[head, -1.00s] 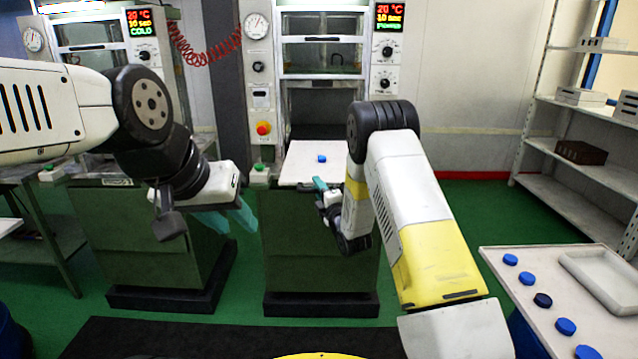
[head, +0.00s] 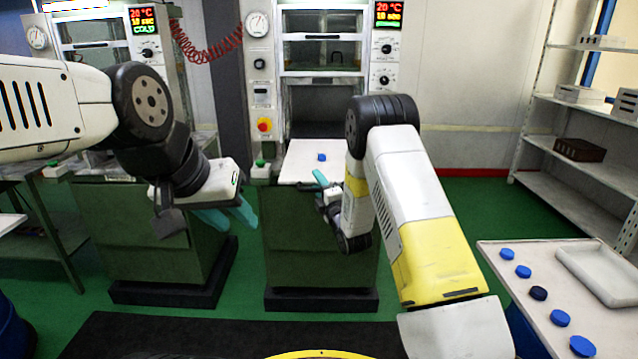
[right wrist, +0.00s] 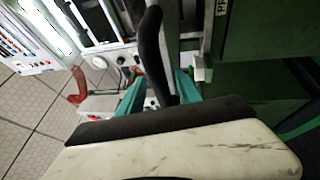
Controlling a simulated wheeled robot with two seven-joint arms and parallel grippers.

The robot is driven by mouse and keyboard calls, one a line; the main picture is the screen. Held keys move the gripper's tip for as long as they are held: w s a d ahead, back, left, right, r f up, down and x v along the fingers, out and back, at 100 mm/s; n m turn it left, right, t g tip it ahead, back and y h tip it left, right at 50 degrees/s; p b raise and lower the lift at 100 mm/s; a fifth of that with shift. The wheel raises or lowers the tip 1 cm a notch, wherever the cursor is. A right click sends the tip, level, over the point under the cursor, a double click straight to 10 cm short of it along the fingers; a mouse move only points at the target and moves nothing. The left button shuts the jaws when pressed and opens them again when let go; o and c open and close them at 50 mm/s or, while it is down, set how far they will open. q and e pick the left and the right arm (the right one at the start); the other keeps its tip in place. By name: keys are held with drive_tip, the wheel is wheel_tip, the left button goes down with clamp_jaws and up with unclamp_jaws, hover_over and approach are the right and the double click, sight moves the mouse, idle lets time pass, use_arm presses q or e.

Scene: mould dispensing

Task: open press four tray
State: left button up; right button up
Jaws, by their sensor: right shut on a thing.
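The middle press (head: 324,95) has its white tray (head: 300,165) sticking out at the front, with a small blue piece (head: 322,157) on it. My right gripper (head: 322,182) is at the tray's front edge, low and to the right. In the right wrist view a dark handle (right wrist: 152,45) stands between the teal fingers (right wrist: 160,95), and the gripper is shut on it. Its join to the tray is hidden. My left gripper (head: 236,217) hangs empty to the left of the tray, its teal fingertips apart.
Another press (head: 90,55) stands at the left. A table (head: 495,260) at the lower right carries several blue caps and a pale tray (head: 600,272). Shelves (head: 590,175) stand at the far right. Green floor is free between the press and the table.

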drive_tip(key=shift+f, duration=0.1)
idle(0.4)
drive_tip(key=shift+s, duration=0.1)
drive_tip(key=v, duration=0.8)
